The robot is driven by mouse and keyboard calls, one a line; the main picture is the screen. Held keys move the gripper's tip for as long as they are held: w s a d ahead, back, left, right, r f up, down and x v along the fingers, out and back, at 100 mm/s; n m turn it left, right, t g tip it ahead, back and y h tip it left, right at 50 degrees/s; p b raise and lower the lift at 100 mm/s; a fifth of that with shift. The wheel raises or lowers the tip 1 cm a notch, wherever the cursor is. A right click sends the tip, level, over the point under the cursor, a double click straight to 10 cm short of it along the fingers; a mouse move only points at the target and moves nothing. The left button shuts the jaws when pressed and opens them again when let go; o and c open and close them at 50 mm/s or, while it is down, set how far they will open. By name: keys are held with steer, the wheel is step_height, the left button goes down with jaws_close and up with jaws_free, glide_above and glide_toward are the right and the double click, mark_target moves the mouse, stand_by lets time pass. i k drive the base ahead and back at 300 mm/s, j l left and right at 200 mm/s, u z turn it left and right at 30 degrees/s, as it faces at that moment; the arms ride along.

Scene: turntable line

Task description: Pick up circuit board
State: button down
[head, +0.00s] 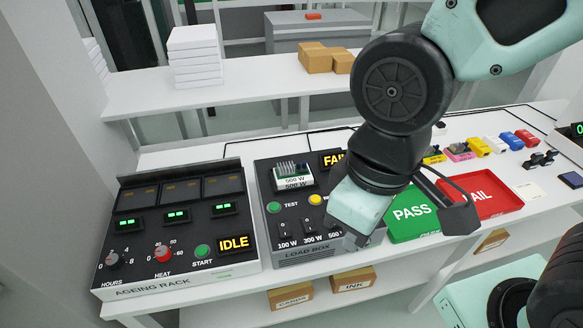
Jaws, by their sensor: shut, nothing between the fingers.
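A circuit board (291,175) with a finned grey heat sink and green parts sits in the upper left of the black load box (300,258), by a "500 W" label. My gripper (352,241) is over the right side of the load box, to the right of and nearer than the board, apart from it. It is shut and empty. My arm and gripper hide part of the "FAIL" display, the right-hand switch and the box's right edge. Small boards on yellow (434,156) and pink (459,151) bases stand farther right, too small to make out well.
The ageing rack (178,235), showing "IDLE", stands to the left. A green PASS tray (412,216) and a red FAIL tray (486,194) lie to the right. Several coloured pieces line the back right. A shelf (240,88) behind holds white boxes (193,57) and cartons (316,60).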

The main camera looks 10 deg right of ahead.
mark_target(300, 174)
steer(key=i+j+z, duration=0.2)
steer(key=z, duration=0.25)
steer(key=i+j+z, duration=0.4)
steer(key=k+l, duration=0.05)
steer(key=l, duration=0.05)
